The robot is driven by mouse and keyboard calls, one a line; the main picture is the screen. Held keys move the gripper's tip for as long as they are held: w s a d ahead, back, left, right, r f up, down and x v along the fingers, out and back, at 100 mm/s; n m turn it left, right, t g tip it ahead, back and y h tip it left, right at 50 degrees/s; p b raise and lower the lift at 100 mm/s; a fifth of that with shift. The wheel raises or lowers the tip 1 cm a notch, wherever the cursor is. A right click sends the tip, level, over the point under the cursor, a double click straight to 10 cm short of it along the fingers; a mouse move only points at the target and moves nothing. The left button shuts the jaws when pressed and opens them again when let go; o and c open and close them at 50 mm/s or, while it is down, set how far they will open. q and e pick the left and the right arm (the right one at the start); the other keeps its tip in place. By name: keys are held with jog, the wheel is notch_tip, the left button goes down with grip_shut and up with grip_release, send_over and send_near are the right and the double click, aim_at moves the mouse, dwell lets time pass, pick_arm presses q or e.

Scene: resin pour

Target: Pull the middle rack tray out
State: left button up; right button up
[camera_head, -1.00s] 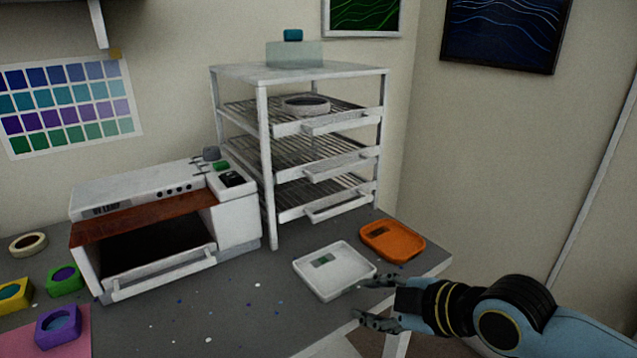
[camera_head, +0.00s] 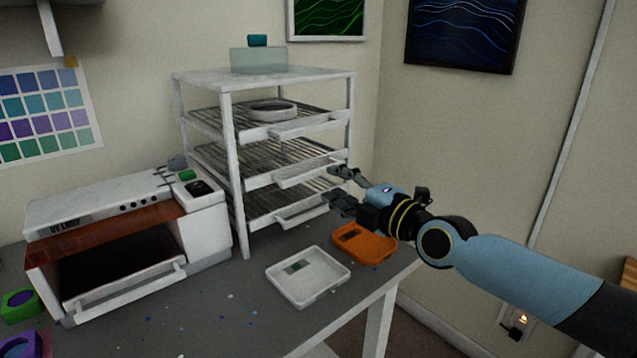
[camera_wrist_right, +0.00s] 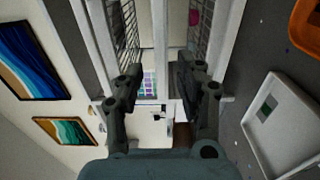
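The white wire rack stands at the back of the table with its trays stacked. The middle rack tray (camera_head: 262,168) sits inside it, its white front handle (camera_head: 302,174) facing out. My right gripper (camera_head: 338,187) is open at the right front of the rack, close to the right end of that handle. Its fingertips are one above and one below the handle's level. In the right wrist view the gripper (camera_wrist_right: 160,92) is open, with white rack bars and wire grids beyond its fingers. Whether a finger touches the handle I cannot tell. My left gripper is not in view.
The top tray (camera_head: 222,122) carries a round white dish (camera_head: 273,110). The bottom tray (camera_head: 262,203) is also in the rack. An orange tray (camera_head: 365,246) and a white scale-like tray (camera_head: 308,300) lie below my gripper. A UV lamp box (camera_head: 118,207) stands left.

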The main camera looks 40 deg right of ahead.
aim_at(317, 175)
jog(key=w, duration=0.2)
jog(key=w+b, duration=0.1)
jog(key=w, duration=0.2)
jog(key=shift+w+a, duration=0.2)
jog(key=shift+w, duration=0.15)
grip_shut()
